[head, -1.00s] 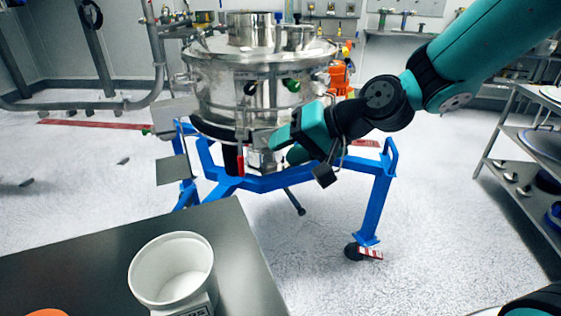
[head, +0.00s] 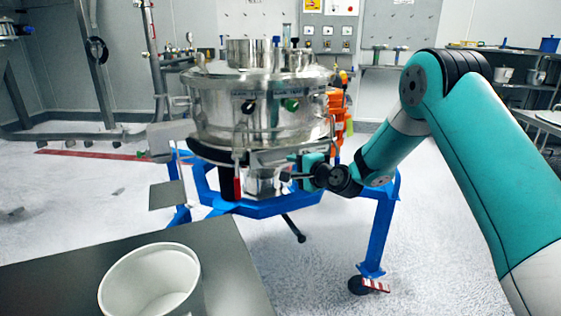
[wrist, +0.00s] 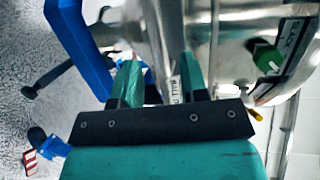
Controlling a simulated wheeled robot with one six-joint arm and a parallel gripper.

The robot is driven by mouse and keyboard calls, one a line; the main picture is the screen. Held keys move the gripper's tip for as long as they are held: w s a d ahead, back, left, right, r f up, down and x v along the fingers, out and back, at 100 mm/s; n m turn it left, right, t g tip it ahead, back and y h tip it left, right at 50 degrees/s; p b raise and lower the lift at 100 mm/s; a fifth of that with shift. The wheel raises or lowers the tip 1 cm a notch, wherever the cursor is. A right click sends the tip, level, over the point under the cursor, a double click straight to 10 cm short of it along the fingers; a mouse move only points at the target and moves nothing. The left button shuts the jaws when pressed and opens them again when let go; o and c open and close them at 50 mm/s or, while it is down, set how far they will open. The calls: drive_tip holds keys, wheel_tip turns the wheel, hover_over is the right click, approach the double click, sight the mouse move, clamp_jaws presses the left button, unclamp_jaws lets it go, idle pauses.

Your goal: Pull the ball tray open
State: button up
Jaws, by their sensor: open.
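The ball tray (wrist: 175,89) shows in the wrist view as a metal part with a white label, partly readable as "BALL T". My gripper (wrist: 160,74) is open, with its two green fingers on either side of the labelled part. I cannot tell whether the fingers touch it. In the head view, my gripper (head: 290,176) is at the lower right side of the steel sifter (head: 262,108), just below its drum. The gripper hides part of the tray there, and how far the tray sits out is unclear.
The sifter stands on a blue frame (head: 378,230) with legs on the floor. A red-handled lever (head: 237,188) hangs left of my gripper. A dark table (head: 228,262) with a white cup (head: 150,283) is in the foreground. Free floor lies to the right.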

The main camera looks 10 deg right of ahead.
sight(282, 163)
drive_tip(key=x, duration=0.6)
drive_tip(key=shift+w+a+f, duration=0.1)
drive_tip(key=shift+w+a, duration=0.1)
drive_tip(key=shift+w, duration=0.15)
clamp_jaws()
